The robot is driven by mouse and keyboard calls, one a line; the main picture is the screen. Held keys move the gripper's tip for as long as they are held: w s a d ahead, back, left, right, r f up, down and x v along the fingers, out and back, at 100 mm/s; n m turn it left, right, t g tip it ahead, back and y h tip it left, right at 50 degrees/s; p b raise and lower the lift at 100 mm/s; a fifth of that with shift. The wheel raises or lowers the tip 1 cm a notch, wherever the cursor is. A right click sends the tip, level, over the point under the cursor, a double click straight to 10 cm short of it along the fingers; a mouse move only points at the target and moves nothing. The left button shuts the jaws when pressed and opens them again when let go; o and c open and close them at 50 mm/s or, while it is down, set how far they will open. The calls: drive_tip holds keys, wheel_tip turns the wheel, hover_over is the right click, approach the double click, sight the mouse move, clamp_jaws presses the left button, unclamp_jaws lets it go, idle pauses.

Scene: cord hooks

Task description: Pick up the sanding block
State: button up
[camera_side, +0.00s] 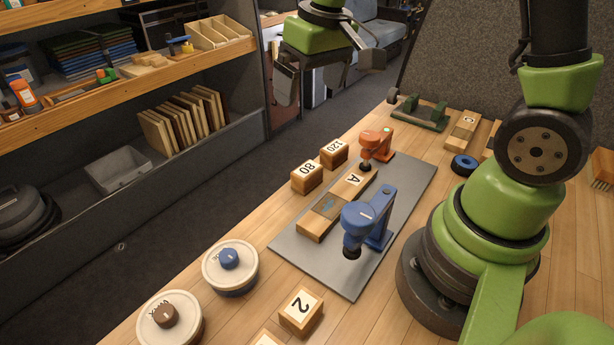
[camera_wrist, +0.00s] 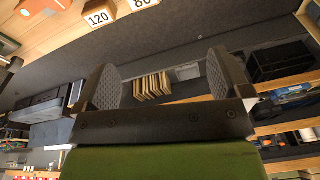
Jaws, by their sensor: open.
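Two wooden blocks that look like sanding blocks stand side by side on the bench, left of the grey plate. One is marked 80 (camera_side: 307,178), the other 120 (camera_side: 334,153). In the wrist view, the 120 block (camera_wrist: 97,17) and part of the 80 block (camera_wrist: 140,4) show at the top edge. My gripper (camera_side: 328,70) is raised at the top of the side view, well above and apart from both blocks. Its jaws are spread with nothing between them, as the wrist view also shows (camera_wrist: 161,75).
A grey plate (camera_side: 300,247) holds a wooden piece marked A (camera_side: 352,181), an orange clamp (camera_side: 378,143) and a blue clamp (camera_side: 372,216). Two lidded round tubs (camera_side: 230,277) and a block marked 2 (camera_side: 301,313) stand at the front. Shelves (camera_side: 215,60) rise at left.

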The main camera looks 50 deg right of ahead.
drive_tip(key=n+g, duration=0.1)
drive_tip(key=g, duration=0.1)
hover_over(307, 169)
wheel_tip(307, 169, down, 10)
wheel_tip(307, 169, down, 4)
drive_tip(key=shift+w+f, duration=0.1)
drive_tip(key=shift+f, duration=3.1)
drive_tip(key=c, duration=1)
drive_tip(key=shift+c, duration=0.2)
drive_tip(key=shift+r, duration=0.15)
wheel_tip(307, 169, up, 10)
drive_tip(key=shift+f, duration=0.1)
